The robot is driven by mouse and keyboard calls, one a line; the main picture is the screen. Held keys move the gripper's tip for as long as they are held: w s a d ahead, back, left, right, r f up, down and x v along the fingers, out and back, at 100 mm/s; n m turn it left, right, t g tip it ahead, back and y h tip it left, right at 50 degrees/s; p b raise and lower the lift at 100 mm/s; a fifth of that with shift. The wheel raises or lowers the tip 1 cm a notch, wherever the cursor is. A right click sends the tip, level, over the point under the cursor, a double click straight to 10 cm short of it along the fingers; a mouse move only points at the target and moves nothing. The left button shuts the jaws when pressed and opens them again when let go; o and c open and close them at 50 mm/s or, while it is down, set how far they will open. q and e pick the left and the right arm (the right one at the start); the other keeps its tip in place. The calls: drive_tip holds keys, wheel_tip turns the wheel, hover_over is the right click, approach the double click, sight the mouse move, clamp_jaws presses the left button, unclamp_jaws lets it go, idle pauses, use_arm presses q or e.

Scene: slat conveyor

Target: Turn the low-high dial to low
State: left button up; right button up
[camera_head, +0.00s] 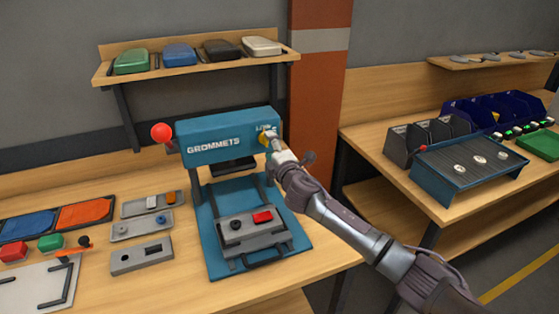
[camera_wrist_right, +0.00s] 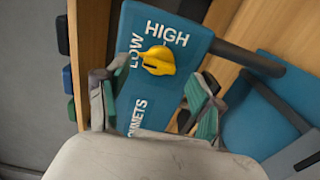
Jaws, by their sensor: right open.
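The low-high dial is a yellow knob (camera_wrist_right: 158,58) on the end of the blue press head (camera_head: 226,137) lettered GROMMETS. In the right wrist view, white HIGH is printed above the knob and LOW to its left. The knob's ridge runs roughly left to right there; I cannot tell which end is the pointer. My right gripper (camera_wrist_right: 162,80) is open, its two fingers on either side of the knob with gaps between. In the head view the gripper (camera_head: 274,143) is at the head's right end and partly hides the dial (camera_head: 263,139). My left gripper is not in view.
A lever with a red ball (camera_head: 161,133) stands at the press's left. A grey block with a red button (camera_head: 262,217) sits on the press base. Grey plates (camera_head: 141,224) and trays lie left. A shelf (camera_head: 190,66) holds several coloured cases above. Another bench stands right.

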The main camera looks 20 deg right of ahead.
drive_tip(key=s, duration=1)
drive_tip(key=shift+d, duration=0.2)
